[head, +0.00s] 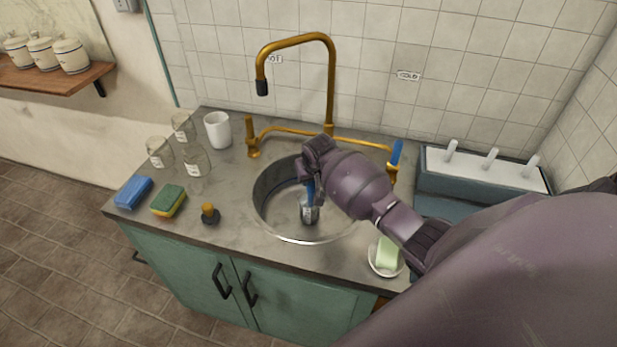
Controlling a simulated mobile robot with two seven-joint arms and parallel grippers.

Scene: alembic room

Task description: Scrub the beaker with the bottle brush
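My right gripper (310,178) reaches over the round steel sink (270,205) from the right. It appears shut on a slim blue thing, which looks like the bottle brush (310,190), pointing down. A small clear glass beaker (309,213) with pale markings is in the sink, directly below the gripper. The lower end of the brush meets the beaker's top in the picture; I cannot tell how deep it is inside. The gripper and my forearm hide part of the sink's right side. My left gripper is out of view.
A gold tap (331,85) arches behind the sink. A soap dish (374,262) is at front right, a drying rack (485,168) behind.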

